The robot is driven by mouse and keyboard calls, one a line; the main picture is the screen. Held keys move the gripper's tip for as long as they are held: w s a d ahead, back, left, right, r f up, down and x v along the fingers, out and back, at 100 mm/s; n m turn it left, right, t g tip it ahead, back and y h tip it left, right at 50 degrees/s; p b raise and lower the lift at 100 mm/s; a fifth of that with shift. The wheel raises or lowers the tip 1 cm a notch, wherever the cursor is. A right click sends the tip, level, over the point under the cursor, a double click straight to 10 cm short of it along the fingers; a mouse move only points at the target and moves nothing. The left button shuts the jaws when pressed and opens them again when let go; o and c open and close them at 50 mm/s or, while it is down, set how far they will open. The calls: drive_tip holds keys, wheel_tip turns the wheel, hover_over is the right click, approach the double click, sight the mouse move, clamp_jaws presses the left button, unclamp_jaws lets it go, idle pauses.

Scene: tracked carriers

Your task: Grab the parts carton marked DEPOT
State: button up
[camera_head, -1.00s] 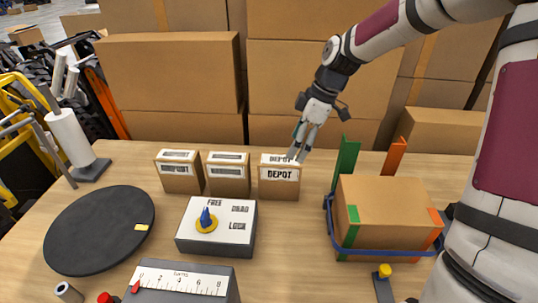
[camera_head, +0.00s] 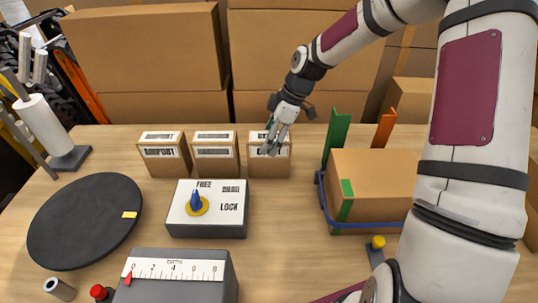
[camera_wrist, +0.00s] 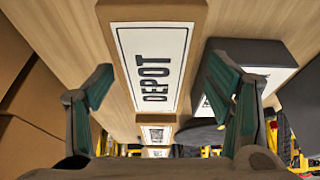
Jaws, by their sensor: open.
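The DEPOT carton (camera_head: 269,171) is a small brown box with white labels. It stands at the right end of a row of three in the head view. My gripper (camera_head: 270,148) is open at its upper part and hides much of its front label there. In the wrist view the word DEPOT reads clearly on the carton (camera_wrist: 153,68), which shows between and beyond the spread fingers of my gripper (camera_wrist: 162,92). I see no finger closed on it. Whether a finger touches it I cannot tell.
Two similar cartons, the middle one (camera_head: 216,165) and the left one (camera_head: 164,161), stand close on its left. A grey FREE/LOCK box (camera_head: 225,222) with a blue knob is in front. A larger strapped carton (camera_head: 378,180) stands right, beside a green upright (camera_head: 337,133). A black disc (camera_head: 78,225) lies left.

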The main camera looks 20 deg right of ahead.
drive_tip(key=shift+x, duration=2.1)
drive_tip(key=shift+w+d+f, duration=0.1)
drive_tip(key=shift+w+f, duration=0.1)
drive_tip(key=shift+f, duration=0.05)
drive_tip(key=c, duration=1.7)
drive_tip(key=shift+o, duration=0.2)
